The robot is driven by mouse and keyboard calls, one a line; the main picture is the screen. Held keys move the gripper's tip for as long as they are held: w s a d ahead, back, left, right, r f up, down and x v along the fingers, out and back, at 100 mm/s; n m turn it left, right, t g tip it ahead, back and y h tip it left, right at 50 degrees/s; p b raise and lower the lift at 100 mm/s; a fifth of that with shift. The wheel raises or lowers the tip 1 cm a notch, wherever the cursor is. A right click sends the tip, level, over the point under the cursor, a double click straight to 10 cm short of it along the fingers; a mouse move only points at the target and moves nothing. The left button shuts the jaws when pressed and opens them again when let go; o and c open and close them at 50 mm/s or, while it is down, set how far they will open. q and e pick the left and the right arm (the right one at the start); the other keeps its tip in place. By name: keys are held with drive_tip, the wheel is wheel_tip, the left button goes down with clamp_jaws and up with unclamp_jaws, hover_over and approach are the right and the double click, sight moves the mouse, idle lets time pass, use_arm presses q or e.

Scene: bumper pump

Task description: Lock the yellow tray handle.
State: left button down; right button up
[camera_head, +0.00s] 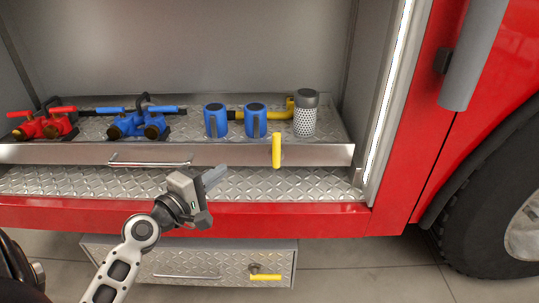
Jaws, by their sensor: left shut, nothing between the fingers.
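The yellow tray handle (277,150) hangs upright on the front face of the upper metal tray (230,154), right of its middle. My left gripper (216,177) is shut and empty. In the picture it is below and left of the yellow handle, in front of the lower tread-plate shelf, with a clear gap to the handle. My right gripper is not in view.
Red valves (45,124), blue valves (140,122), two blue cylinders (216,120) and a perforated strainer (305,116) stand on the tray. A silver bar handle (150,163) crosses its front. A lower drawer (210,258) has another yellow handle (265,277), lying level.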

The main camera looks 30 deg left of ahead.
use_arm(q)
drive_tip(key=shift+s+r, duration=0.1)
drive_tip(key=shift+s, duration=0.05)
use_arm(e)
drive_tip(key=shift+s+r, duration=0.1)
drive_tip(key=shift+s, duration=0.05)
use_arm(q)
approach(276, 151)
drive_tip(key=w+a+r, duration=0.1)
drive_tip(key=w+a, duration=0.3)
drive_tip(key=a, duration=0.1)
drive_tip(key=shift+w+d+p, duration=0.55)
drive_tip(key=shift+w+d, duration=0.9)
drive_tip(key=shift+d, duration=0.15)
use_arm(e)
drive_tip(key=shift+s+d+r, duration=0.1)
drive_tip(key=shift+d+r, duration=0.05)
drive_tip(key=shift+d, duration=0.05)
